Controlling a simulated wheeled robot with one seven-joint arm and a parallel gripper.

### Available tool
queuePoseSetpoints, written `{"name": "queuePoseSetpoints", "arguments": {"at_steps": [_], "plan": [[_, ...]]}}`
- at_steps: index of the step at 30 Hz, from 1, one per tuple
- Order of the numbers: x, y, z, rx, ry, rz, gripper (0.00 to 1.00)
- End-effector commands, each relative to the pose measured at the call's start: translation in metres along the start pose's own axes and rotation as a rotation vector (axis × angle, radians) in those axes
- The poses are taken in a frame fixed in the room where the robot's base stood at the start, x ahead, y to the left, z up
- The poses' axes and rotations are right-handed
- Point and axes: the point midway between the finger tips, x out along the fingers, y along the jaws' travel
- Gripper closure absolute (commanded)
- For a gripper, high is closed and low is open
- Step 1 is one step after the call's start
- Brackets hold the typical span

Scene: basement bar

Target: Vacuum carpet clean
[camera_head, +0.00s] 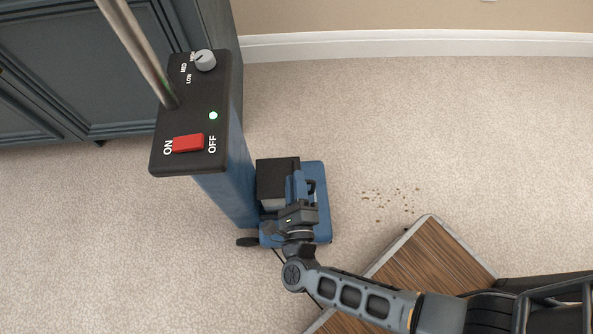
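A blue upright vacuum (228,185) with a metal pole handle stands on the beige carpet (480,130), left of centre. Its black top panel (190,120) has a grey knob, a green light that looks lit, and a red switch (188,143) between the labels ON and OFF. Which way the switch is pressed is unclear. Brown crumbs (393,197) lie scattered on the carpet, right of the vacuum's blue base. My gripper (299,190) is over that base, pointing away from me. Its fingers blend with the blue parts, so its opening and any contact are unclear.
A dark blue-grey cabinet (80,60) stands at the upper left. A white baseboard (420,46) runs along the far wall. A wooden-topped piece with a pale edge (430,255) lies under my arm, close to the crumbs. Carpet at the upper right and lower left is clear.

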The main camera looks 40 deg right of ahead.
Motion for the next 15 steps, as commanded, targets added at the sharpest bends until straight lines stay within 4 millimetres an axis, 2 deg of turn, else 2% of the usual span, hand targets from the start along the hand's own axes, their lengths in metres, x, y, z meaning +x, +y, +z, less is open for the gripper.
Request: {"name": "queuePoseSetpoints", "arguments": {"at_steps": [6, 15], "plan": [[0.026, 0.0, 0.0, -0.001, 0.0, -0.001, 0.77], [0.034, 0.0, 0.0, -0.001, 0.0, 0.001, 0.77]]}}
